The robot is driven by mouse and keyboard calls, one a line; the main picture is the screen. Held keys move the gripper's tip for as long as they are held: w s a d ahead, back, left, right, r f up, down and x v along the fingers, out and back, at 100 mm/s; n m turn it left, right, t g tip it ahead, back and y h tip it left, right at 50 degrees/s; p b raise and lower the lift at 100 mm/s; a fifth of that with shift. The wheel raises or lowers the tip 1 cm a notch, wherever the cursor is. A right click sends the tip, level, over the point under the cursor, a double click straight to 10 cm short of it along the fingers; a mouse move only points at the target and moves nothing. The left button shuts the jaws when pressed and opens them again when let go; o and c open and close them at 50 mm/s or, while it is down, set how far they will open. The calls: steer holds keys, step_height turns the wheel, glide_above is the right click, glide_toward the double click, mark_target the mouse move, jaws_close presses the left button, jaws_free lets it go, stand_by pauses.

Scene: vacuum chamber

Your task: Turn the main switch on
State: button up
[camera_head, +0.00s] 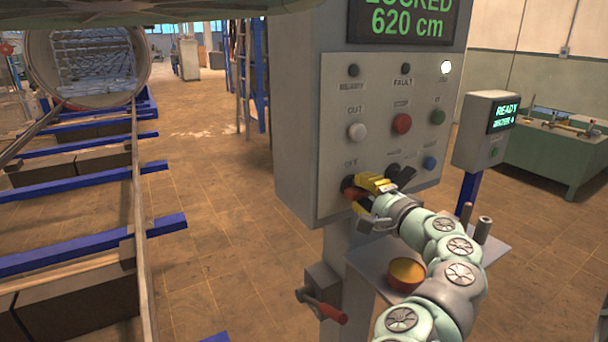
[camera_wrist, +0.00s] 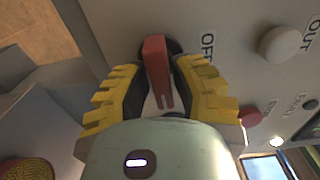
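The main switch, a red handle on a dark round base, is at the lower left of the grey control panel (camera_head: 295,130). In the wrist view the red handle (camera_wrist: 157,70) lies between the two yellow ridged fingers of my gripper (camera_wrist: 160,75), beside an "OFF" label. In the head view the red handle (camera_head: 354,192) is partly covered by my gripper (camera_head: 366,189). The fingers are on both sides of the handle, very close to it at the tips. I cannot tell whether both press on it.
White (camera_head: 357,131), red (camera_head: 401,123), green and blue buttons sit around on the panel. A lever with a red grip (camera_head: 325,310) juts out lower down. A small shelf (camera_head: 370,262) with a yellow-topped round item (camera_head: 407,271) is below my arm. A second console (camera_head: 482,135) stands to the right.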

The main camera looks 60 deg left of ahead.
steer(key=o, duration=0.4)
steer(key=shift+r, duration=0.1)
steer(key=shift+c, duration=0.2)
steer(key=d, duration=1.2)
steer(key=shift+s, duration=0.45)
